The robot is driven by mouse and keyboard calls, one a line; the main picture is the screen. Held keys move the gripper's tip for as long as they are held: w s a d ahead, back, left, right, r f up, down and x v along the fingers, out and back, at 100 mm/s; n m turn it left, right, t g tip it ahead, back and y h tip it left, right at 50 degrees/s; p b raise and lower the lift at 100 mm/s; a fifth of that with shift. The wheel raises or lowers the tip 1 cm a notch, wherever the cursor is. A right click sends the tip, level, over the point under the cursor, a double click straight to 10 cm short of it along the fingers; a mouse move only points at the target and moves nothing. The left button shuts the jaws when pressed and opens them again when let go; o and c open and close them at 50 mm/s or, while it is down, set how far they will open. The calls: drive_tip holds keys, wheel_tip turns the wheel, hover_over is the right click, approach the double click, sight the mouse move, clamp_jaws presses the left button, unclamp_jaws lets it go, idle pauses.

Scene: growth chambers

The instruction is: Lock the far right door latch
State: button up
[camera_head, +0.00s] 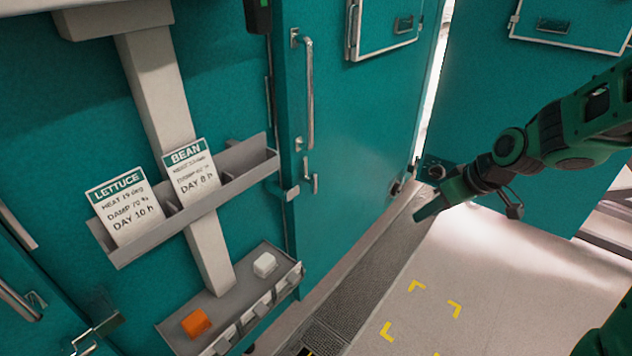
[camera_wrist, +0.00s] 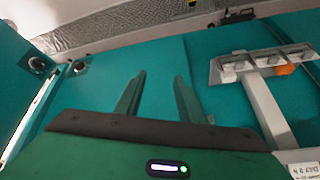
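A teal door (camera_head: 362,130) fills the middle of the head view, with a long upright metal handle (camera_head: 310,95). A small metal latch handle (camera_head: 314,182) sits below that handle, beside a pale catch (camera_head: 291,193) at the door's left edge. Whether the latch is locked cannot be told. My gripper (camera_head: 430,210) hangs to the right of this door, well away from the latch, pointing left and slightly down. In the wrist view its two fingers (camera_wrist: 157,92) are apart with nothing between them. The latch cannot be made out in the wrist view.
Left of the door are a rack (camera_head: 258,160) with lettuce and bean cards and a lower tray (camera_head: 222,305) with an orange block (camera_head: 196,323) and a white block (camera_head: 265,265). Another teal panel (camera_head: 535,100) stands at right, behind my arm. Yellow corner marks (camera_head: 417,286) lie on open floor.

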drive_tip(key=w+a+f+n+t+y, duration=0.2)
drive_tip(key=w+a+n+y, duration=0.15)
drive_tip(key=w+a, duration=0.65)
drive_tip(key=n+t+y, duration=0.1)
drive_tip(key=t+y, duration=0.1)
drive_tip(key=y, duration=0.2)
approach(317, 180)
drive_tip(key=x, duration=1.1)
drive_tip(key=shift+a, duration=0.15)
